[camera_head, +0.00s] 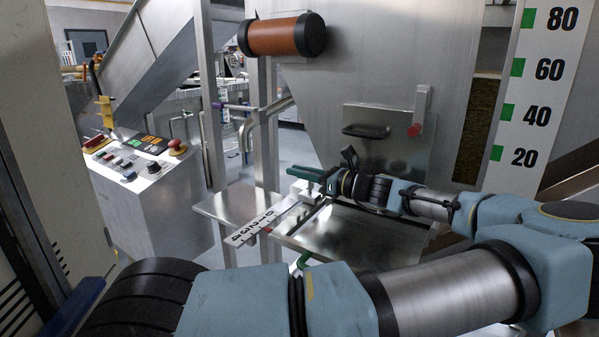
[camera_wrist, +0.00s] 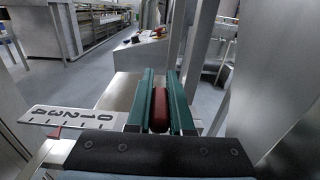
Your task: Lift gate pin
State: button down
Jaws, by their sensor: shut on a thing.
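My gripper (camera_head: 300,181) is in the middle of the head view, above a metal ledge under the hopper. Its two green fingers (camera_wrist: 160,78) show in the wrist view, shut on a red rounded grip (camera_wrist: 160,112) that looks like the gate pin's handle. The fingers hide the grip in the head view, and I cannot see the lower part of the pin or whether it sits in a hole. A white numbered scale (camera_head: 256,225) lies just left of the gripper; it also shows in the wrist view (camera_wrist: 62,117).
A metal tray (camera_head: 350,236) lies below my forearm. The hopper wall (camera_head: 370,75) rises behind, with a plate bearing a black handle (camera_head: 366,131) and a red-tipped lever (camera_head: 416,126). A control box (camera_head: 150,200) stands at left. A tall level scale (camera_head: 535,90) stands at right.

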jog(key=shift+p, duration=0.45)
jog(key=shift+f, duration=0.25)
jog(key=c, duration=0.8)
grip_release()
jog(key=b+v, duration=0.2)
jog(key=v, duration=0.9)
